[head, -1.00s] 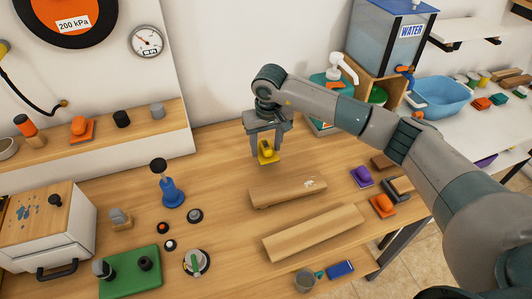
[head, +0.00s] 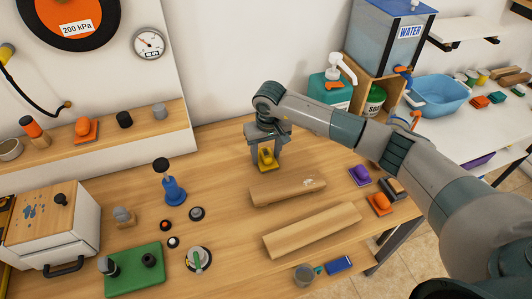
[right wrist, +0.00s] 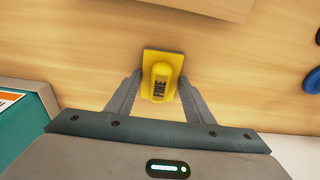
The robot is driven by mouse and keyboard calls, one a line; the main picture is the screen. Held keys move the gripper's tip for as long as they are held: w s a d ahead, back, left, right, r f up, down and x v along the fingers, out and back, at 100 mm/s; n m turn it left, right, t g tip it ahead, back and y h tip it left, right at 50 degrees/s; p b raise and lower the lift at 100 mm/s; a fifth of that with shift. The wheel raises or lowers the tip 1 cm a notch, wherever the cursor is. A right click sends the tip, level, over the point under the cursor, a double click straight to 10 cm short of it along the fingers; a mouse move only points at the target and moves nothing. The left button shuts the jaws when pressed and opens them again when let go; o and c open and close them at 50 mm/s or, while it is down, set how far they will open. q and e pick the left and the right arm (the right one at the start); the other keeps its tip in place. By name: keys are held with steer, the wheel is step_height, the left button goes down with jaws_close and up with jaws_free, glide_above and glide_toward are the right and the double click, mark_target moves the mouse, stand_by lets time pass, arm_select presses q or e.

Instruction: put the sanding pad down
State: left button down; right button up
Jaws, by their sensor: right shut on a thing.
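The yellow sanding pad (head: 266,162), with a raised, labelled grip, is between the fingers of my right gripper (head: 267,155). The right wrist view shows the pad (right wrist: 162,78) between the two fingertips of the right gripper (right wrist: 160,88), which is shut on its raised grip. The pad is low over the wooden table (head: 225,150), behind the nearer wooden pieces; I cannot tell whether its underside touches the table. My left gripper is not in view.
Two long wooden pieces (head: 287,187) (head: 311,230) lie in front of the pad. Purple (head: 360,175) and orange (head: 379,203) pads lie to the right. A blue stand (head: 174,190) is to the left. Bare table lies left of the gripper.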

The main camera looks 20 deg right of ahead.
mark_target(267, 156)
steer(key=shift+f, duration=0.15)
steer(key=o, duration=1.1)
steer(key=shift+r, duration=0.2)
steer(key=shift+r+p, duration=0.1)
steer(key=shift+p, duration=0.2)
step_height(267, 156, up, 12)
steer(key=s+b, duration=0.1)
steer(key=b, duration=0.4)
steer(key=shift+s+b, duration=0.25)
steer(key=shift+b, duration=0.1)
